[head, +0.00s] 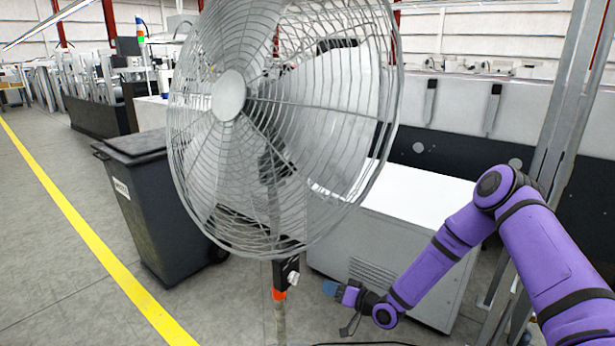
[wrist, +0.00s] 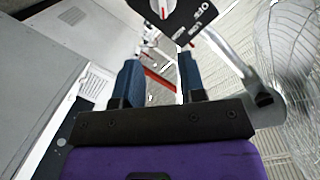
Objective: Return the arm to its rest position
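My purple arm reaches in from the right in the head view, bent at its elbow. My gripper (head: 330,288) is low, just right of the control box (head: 285,272) on the fan's pole. In the wrist view the two blue fingers of my gripper (wrist: 160,76) stand apart with nothing held between them. The black control box (wrist: 182,14) with a white knob (wrist: 163,8) and an "OFF" mark shows just beyond the fingertips, apart from them as far as I can tell.
The large caged fan (head: 310,110) stands in front of me, left of my arm. A white cabinet (head: 415,205) is behind my forearm. A grey metal post (head: 560,120) rises near my elbow. A dark wheeled bin (head: 150,205) stands left; floor beside the yellow line (head: 85,235) is clear.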

